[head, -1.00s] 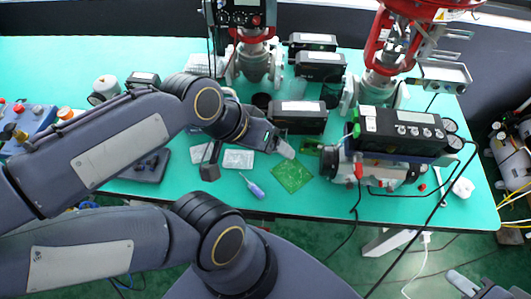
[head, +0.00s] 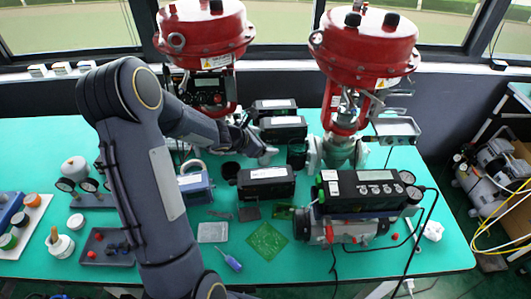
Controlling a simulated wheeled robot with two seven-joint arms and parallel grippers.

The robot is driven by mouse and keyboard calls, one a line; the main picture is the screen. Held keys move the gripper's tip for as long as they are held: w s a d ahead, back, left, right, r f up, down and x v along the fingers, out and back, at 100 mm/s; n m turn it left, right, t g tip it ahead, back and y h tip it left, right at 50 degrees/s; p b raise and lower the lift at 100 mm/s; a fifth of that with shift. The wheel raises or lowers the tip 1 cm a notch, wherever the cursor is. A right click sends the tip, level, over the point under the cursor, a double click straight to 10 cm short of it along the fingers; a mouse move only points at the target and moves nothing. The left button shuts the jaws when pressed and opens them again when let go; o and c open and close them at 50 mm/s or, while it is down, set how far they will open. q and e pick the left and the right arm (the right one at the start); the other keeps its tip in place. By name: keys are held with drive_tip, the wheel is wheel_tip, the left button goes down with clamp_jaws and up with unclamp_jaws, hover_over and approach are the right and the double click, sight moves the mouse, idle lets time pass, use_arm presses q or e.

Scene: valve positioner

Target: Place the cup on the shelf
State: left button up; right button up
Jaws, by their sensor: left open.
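A dark green cup-like container (head: 296,155) stands upright on the teal table, between the black boxes and the right valve. A low dark round object (head: 231,171) sits left of it; I cannot tell if it is a cup. My left gripper (head: 260,142) is open over the back middle of the table, left of the green container and apart from it. Its fingers partly hide what lies behind them. I cannot tell whether it surrounds anything. No thing shows clearly as the shelf. My right gripper is out of view.
Two red-topped valves (head: 366,45) (head: 206,35) rise at the back. Black boxes (head: 266,183) crowd the middle, and a positioner (head: 366,190) stands right. A green circuit board (head: 267,241) and a screwdriver (head: 229,259) lie in front.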

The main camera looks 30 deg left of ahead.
use_arm(q)
drive_tip(key=a+f+n, duration=0.1)
drive_tip(key=f, duration=0.1)
drive_tip(key=a+f+n+y, duration=0.1)
drive_tip(key=f+n, duration=0.1)
drive_tip(key=f, duration=0.1)
drive_tip(key=a+f+n+g, duration=0.1)
drive_tip(key=f, duration=0.1)
drive_tip(key=shift+w+a+f+n+y, duration=0.3)
drive_tip(key=shift+a+f+n, duration=0.05)
drive_tip(key=shift+f+n, duration=0.05)
drive_tip(key=shift+w+f, duration=0.25)
drive_tip(key=shift+f, duration=0.1)
drive_tip(key=p+x, duration=0.2)
drive_tip(key=x, duration=0.4)
drive_tip(key=shift+w+d, duration=0.1)
drive_tip(key=shift+w, duration=0.05)
drive_tip(key=shift+w+f, duration=0.25)
drive_tip(key=shift+c, duration=0.2)
drive_tip(key=c, duration=1.1)
